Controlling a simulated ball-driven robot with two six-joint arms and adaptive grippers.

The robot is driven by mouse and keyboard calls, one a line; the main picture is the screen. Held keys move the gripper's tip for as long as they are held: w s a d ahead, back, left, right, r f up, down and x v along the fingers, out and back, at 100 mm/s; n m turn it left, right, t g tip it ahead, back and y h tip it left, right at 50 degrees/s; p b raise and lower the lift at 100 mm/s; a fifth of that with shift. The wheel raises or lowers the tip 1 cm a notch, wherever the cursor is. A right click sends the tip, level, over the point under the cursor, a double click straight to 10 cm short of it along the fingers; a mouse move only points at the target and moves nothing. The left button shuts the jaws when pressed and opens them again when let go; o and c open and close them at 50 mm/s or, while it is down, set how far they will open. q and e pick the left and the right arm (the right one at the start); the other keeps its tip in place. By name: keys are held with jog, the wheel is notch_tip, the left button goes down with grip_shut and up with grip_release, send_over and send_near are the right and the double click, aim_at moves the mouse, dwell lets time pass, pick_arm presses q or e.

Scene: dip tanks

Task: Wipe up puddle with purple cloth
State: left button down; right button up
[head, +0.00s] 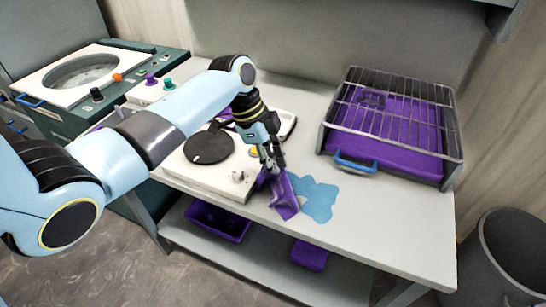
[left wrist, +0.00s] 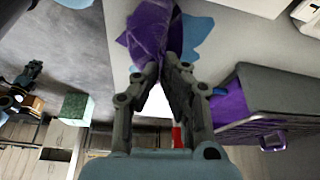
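The purple cloth (head: 284,198) hangs crumpled from my left gripper (head: 270,165) near the table's front edge. The left gripper's fingers are shut on the cloth's upper end. The blue puddle (head: 319,199) lies on the pale tabletop just right of the cloth, and the cloth covers its left part in the head view. I cannot tell whether the cloth touches it. The left wrist view shows the cloth (left wrist: 148,30) beyond the fingertips (left wrist: 165,65), with blue puddle (left wrist: 196,32) beside and behind it. My right gripper is not visible in the head view.
A white device with a black disc (head: 209,146) stands left of the cloth. A purple tray under a wire rack (head: 390,125) stands right, with a blue handle (head: 356,164). A purple bin (head: 218,222) sits on the lower shelf. A grey bin (head: 505,255) stands at right.

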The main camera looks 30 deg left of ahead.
pick_arm(q)
notch_tip(320, 180, down, 6)
jog(key=b, duration=0.4)
jog(key=shift+f, duration=0.15)
jog(key=shift+c, duration=2.4)
grip_release()
